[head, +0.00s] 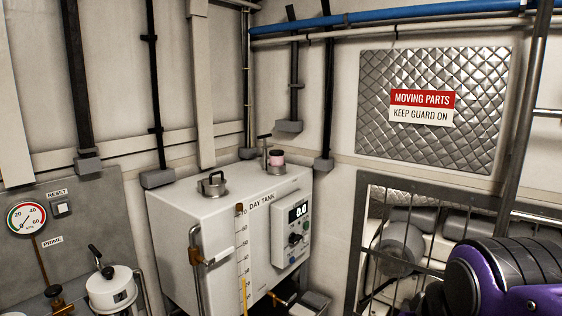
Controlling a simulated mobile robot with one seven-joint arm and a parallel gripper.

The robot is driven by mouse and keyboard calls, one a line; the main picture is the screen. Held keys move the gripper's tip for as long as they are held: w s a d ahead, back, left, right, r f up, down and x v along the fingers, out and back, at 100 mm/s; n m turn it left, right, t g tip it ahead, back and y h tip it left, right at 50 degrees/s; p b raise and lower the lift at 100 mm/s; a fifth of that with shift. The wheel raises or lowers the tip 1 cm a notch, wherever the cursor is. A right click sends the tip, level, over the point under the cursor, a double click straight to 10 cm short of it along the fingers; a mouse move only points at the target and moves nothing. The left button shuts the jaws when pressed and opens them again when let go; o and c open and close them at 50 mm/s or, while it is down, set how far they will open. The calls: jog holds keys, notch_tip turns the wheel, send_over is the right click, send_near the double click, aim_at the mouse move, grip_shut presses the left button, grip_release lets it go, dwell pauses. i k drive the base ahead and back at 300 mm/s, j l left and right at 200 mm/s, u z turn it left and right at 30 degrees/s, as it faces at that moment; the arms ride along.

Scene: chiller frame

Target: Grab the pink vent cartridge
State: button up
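The pink vent cartridge (276,159) is a small pink cylinder with a dark top. It stands upright on a grey metal fitting (276,169) on top of the white day tank (215,218), near the tank's back right corner. My gripper is not in view. A purple and black part at the bottom right looks like my arm, well to the right of the tank and apart from the cartridge.
A T-handled post (265,150) stands close left of the cartridge. A lidded filler cap (212,184) sits on the tank's front left top. A control box (292,231) is on the tank's right face. A barred guard (400,235) stands at right. Blue pipe (390,16) runs above.

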aim_at(276, 157)
jog(key=i+u, duration=0.2)
jog(key=u, duration=0.15)
jog(key=i+l+u, duration=0.15)
jog(key=u, duration=0.2)
jog(key=i+l+u, duration=0.15)
jog(key=u, duration=0.2)
